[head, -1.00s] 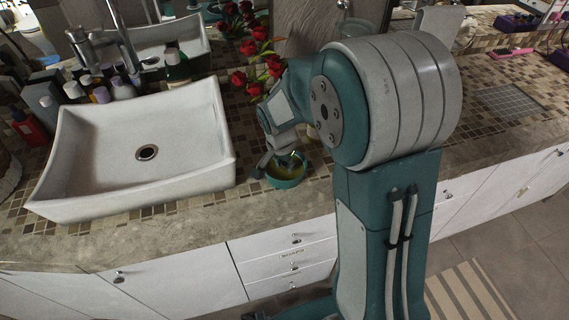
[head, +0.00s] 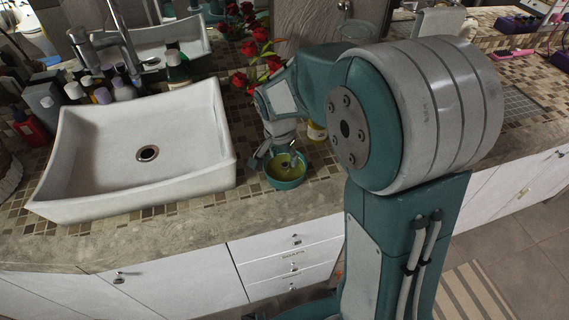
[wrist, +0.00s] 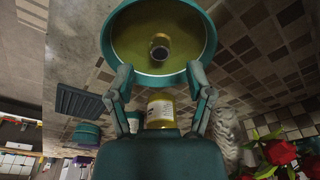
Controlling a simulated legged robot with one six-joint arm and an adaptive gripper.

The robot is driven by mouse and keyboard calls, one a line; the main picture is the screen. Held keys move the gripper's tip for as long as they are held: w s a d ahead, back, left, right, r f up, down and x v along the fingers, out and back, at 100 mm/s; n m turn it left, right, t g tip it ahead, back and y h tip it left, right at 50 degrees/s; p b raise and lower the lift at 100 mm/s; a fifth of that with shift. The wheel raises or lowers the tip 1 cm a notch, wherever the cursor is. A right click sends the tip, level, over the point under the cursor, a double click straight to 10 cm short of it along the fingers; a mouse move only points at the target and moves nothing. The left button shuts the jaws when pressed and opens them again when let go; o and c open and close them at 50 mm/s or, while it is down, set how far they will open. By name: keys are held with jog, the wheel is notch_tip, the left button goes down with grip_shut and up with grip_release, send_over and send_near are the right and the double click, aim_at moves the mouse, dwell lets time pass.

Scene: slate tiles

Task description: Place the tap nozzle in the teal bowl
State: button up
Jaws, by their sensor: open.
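The teal bowl (head: 286,184) stands on the tiled counter to the right of the sink, its inside yellow-green. In the wrist view the bowl (wrist: 190,25) fills the top of the picture. The tap nozzle (wrist: 160,47), a short round piece with a dark opening and a yellowish rim, is inside the bowl on its floor. My gripper (wrist: 160,76) is open, with one finger on each side near the bowl's near rim and nothing between the fingertips but the rim and wall. In the head view my gripper (head: 274,160) is over the bowl and partly hides its inside.
Red roses (head: 255,50) stand behind my gripper. The counter front (head: 270,215) is clear.

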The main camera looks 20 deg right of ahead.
notch_tip(320, 180, up, 8)
jog(key=s+r+n+t, duration=0.2)
jog(key=s+n, duration=0.3)
jog(key=s, duration=0.5)
jog(key=s+r+n+t+y, duration=0.1)
jog(key=s+r+n, duration=0.3)
jog(key=s, duration=0.6)
jog(key=shift+s+d+n+t, duration=0.25)
jog(key=shift+n+t, duration=0.15)
jog(key=shift+t, duration=0.3)
